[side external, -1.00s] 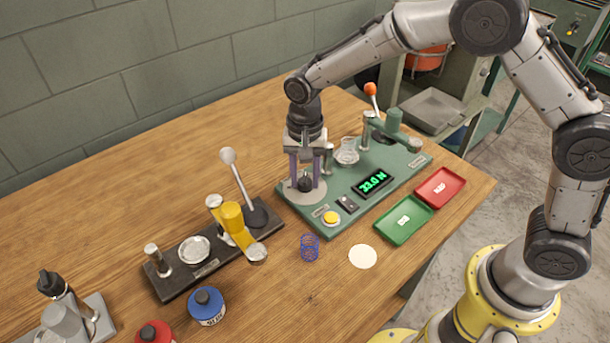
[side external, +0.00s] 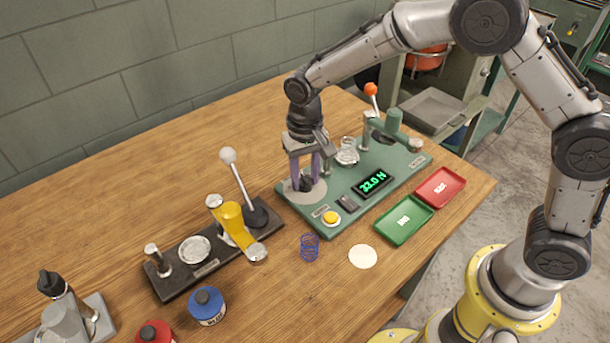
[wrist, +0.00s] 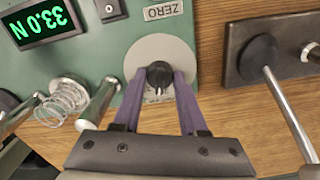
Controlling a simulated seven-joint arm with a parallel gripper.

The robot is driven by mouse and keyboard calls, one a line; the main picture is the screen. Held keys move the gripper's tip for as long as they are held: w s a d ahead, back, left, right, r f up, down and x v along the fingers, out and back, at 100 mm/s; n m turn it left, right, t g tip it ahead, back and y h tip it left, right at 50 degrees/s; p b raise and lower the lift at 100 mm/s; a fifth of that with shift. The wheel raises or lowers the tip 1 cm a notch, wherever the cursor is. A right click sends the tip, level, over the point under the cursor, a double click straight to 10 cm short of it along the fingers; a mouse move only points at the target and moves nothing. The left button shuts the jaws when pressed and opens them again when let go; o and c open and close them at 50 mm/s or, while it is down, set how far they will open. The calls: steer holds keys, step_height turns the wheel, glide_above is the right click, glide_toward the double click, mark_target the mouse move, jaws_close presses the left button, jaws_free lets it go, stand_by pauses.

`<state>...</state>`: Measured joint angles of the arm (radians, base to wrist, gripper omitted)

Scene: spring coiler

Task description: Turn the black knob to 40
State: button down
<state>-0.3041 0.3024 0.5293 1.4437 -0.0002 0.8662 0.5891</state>
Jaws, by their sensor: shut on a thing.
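The black knob (wrist: 159,73) sits at the centre of a round grey dial plate (wrist: 142,52) on the green tester (side external: 345,187). A white pointer mark shows on the knob in the wrist view. My gripper (wrist: 157,82) is shut on the knob, with one purple finger on each side of it. In the side view the fingers point down at the knob, which they partly hide. The green digital display (wrist: 34,22) appears to read 33.0 N in the wrist view. Scale marks on the dial plate are too small to read.
A yellow button (side external: 331,218) is near the dial. An orange-tipped lever (side external: 371,89) stands at the tester's back. Green (side external: 403,220) and red (side external: 440,187) trays lie to the right. A black fixture with a grey-knobbed lever (side external: 229,156) stands to the left. A blue spring (side external: 310,247) lies in front.

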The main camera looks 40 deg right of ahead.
mark_target(305, 178)
steer(key=n, duration=1.2)
steer(key=shift+r, duration=0.1)
stand_by(0.4)
steer(key=shift+c, duration=2.2)
jaws_free()
step_height(305, 178, up, 14)
